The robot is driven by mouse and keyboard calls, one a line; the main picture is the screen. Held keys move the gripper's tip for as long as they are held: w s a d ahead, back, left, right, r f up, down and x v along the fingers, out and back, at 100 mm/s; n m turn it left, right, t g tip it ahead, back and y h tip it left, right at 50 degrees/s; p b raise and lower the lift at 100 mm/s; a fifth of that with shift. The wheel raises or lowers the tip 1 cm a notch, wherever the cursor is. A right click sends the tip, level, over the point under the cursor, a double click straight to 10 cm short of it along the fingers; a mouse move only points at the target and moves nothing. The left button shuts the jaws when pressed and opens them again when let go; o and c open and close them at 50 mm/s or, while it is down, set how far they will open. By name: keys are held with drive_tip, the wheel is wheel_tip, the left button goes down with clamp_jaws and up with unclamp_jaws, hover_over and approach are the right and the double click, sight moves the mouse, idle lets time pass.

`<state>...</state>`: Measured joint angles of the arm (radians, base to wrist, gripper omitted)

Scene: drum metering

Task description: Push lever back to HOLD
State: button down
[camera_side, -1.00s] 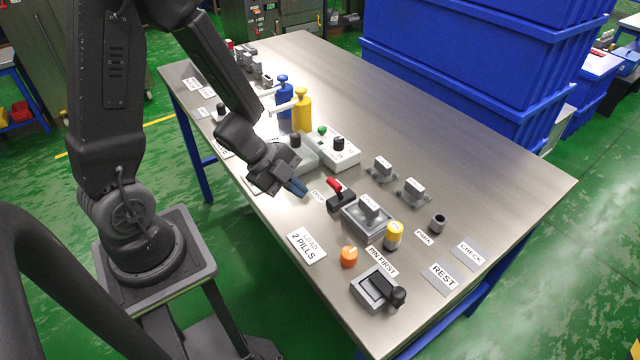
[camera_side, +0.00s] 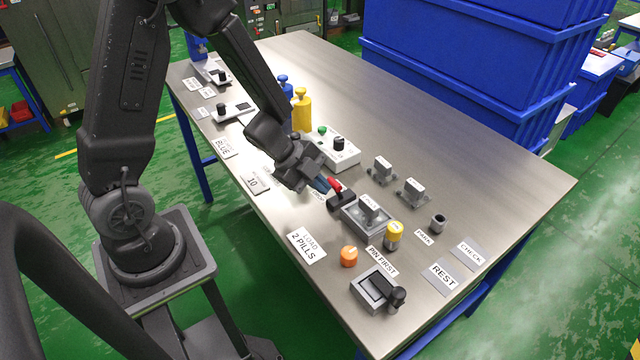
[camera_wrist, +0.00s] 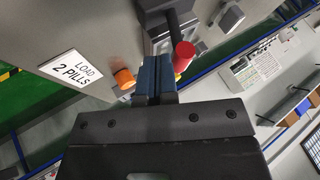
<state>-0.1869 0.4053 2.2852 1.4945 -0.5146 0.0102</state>
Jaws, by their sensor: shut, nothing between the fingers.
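The lever has a red grip (camera_side: 334,185) and stands on a dark base (camera_side: 341,203) at the left end of a grey drum unit (camera_side: 365,217). In the wrist view the red grip (camera_wrist: 184,54) shows just right of the fingertips. My gripper (camera_side: 322,185) is shut and empty, its blue fingers beside the red grip on its left. In the wrist view the closed blue fingers (camera_wrist: 155,72) point toward the dark lever base. I cannot tell whether they touch the lever. No HOLD label is readable.
An orange knob (camera_side: 349,256) and a yellow-topped cylinder (camera_side: 393,236) stand near the drum unit. A black-handled grey block (camera_side: 378,290) is at the front. A white box with knobs (camera_side: 335,150) and a yellow bottle (camera_side: 302,110) stand behind.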

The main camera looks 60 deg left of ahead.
drive_tip(key=shift+w+r, duration=0.3)
drive_tip(key=shift+w, duration=0.1)
drive_tip(key=shift+w+r, duration=0.3)
drive_tip(key=shift+w, duration=0.25)
drive_tip(key=shift+w+r, duration=0.2)
drive_tip(key=shift+w, duration=0.4)
drive_tip(key=shift+w+r, duration=0.15)
drive_tip(key=shift+w, duration=0.45)
drive_tip(key=shift+r, duration=0.1)
drive_tip(key=shift+r, duration=0.7)
drive_tip(key=shift+s, duration=0.1)
